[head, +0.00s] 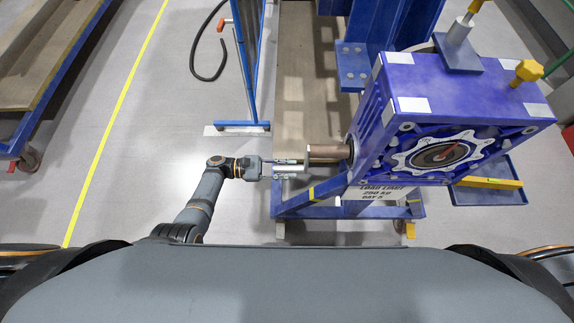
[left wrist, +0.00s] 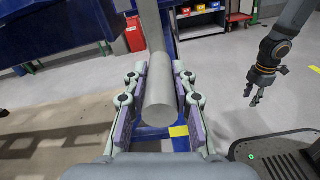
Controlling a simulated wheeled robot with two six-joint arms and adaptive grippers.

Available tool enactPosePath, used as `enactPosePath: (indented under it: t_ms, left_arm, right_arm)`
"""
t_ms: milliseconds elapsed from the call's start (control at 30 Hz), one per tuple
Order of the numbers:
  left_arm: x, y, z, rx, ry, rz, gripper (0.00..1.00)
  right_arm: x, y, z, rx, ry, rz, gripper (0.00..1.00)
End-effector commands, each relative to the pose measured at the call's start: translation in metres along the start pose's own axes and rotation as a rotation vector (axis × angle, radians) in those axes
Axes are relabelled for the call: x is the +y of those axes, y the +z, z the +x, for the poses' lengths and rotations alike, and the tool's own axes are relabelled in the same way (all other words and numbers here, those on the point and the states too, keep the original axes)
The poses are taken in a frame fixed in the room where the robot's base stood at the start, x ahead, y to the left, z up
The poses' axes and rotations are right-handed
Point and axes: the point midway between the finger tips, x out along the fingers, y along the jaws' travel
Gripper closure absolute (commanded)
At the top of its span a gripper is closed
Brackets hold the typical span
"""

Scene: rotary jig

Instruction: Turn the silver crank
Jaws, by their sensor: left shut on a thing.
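The silver crank (head: 307,158) sits on the end of a brown shaft (head: 330,152) that comes out of the left side of the blue gear housing (head: 455,90). My left gripper (head: 287,168) reaches it from the left and is shut on its handle. In the left wrist view the handle is a grey cylinder (left wrist: 161,88) between the two finger pads of my left gripper (left wrist: 160,105). The fingers cover part of the handle in the head view. My right gripper (left wrist: 254,96) hangs empty at the right of the left wrist view, its small fingers apart.
A blue wheeled frame with a load-limit label (head: 385,192) carries the housing. A blue upright rack (head: 245,70) stands beyond my left arm.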

Motion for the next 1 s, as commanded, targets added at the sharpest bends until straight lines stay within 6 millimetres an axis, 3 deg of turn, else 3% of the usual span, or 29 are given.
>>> enactPosePath:
  t_ms: [267, 300, 433, 767, 867, 1000]
  left_arm:
    - [-0.003, -0.002, 0.000, 0.001, -0.003, -0.005, 1.00]
    - [-0.003, -0.002, 0.000, 0.001, -0.003, -0.005, 0.70]
    - [-0.002, -0.001, 0.000, 0.001, -0.002, -0.003, 0.53]
    - [-0.001, -0.001, -0.002, 0.001, -0.001, 0.000, 0.52]
    - [0.000, -0.001, -0.015, 0.003, 0.000, 0.000, 0.52]
    - [0.000, -0.001, -0.048, 0.005, -0.001, 0.001, 0.52]
  right_arm:
    - [0.000, 0.000, 0.000, 0.000, 0.000, 0.000, 0.60]
    - [0.000, 0.000, 0.000, 0.000, 0.000, 0.000, 0.60]
    - [0.000, 0.000, 0.000, 0.000, 0.000, 0.000, 0.60]
    - [0.002, 0.000, 0.000, 0.000, 0.003, -0.001, 0.60]
    - [0.002, 0.000, 0.000, 0.000, 0.002, -0.001, 0.60]
    - [0.001, 0.000, 0.000, 0.000, 0.001, 0.000, 0.60]
